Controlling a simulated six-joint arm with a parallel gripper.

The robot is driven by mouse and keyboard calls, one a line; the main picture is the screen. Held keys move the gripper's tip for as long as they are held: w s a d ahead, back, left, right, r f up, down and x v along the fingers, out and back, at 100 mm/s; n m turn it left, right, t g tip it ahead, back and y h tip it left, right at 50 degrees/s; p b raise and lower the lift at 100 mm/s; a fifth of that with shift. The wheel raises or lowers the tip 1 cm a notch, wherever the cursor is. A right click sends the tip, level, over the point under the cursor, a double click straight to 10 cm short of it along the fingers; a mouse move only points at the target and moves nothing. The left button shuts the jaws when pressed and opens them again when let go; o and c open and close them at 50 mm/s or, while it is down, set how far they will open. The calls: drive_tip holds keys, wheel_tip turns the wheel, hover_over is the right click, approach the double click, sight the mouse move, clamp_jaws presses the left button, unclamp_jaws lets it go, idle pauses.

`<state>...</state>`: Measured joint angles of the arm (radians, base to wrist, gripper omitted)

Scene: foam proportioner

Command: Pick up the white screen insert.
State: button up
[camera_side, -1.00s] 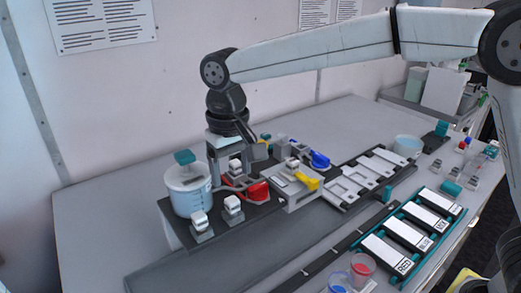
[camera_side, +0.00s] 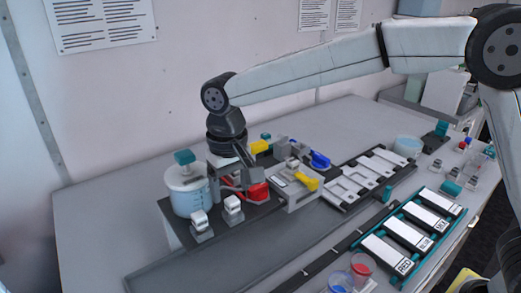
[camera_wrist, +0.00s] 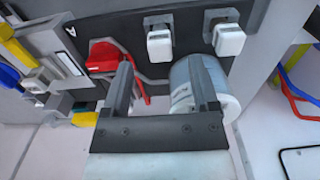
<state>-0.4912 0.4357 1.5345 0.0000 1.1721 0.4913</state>
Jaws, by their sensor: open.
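Two white pieces sit upright in grey holders at the front of the station; one white piece (camera_side: 199,218) is by the tub and another white piece (camera_side: 233,203) is right of it. They also show in the wrist view, as a left white block (camera_wrist: 160,46) and a right white block (camera_wrist: 229,39). I cannot tell which is the screen insert. My gripper (camera_side: 243,182) is open and points down, behind these pieces in the side view. In the wrist view my gripper (camera_wrist: 162,80) has nothing visibly held between its fingers. Its wrist and fingers hide part of the station.
A clear tub (camera_side: 187,198) with a teal knob stands close left of my gripper. A red part (camera_side: 258,192) is close right. A grey block with a yellow lever (camera_side: 306,182) and a blue part (camera_side: 319,160) stand further right. The table's left side is clear.

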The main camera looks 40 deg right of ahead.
sight(232, 200)
drive_tip(key=shift+f, duration=2.05)
clamp_jaws()
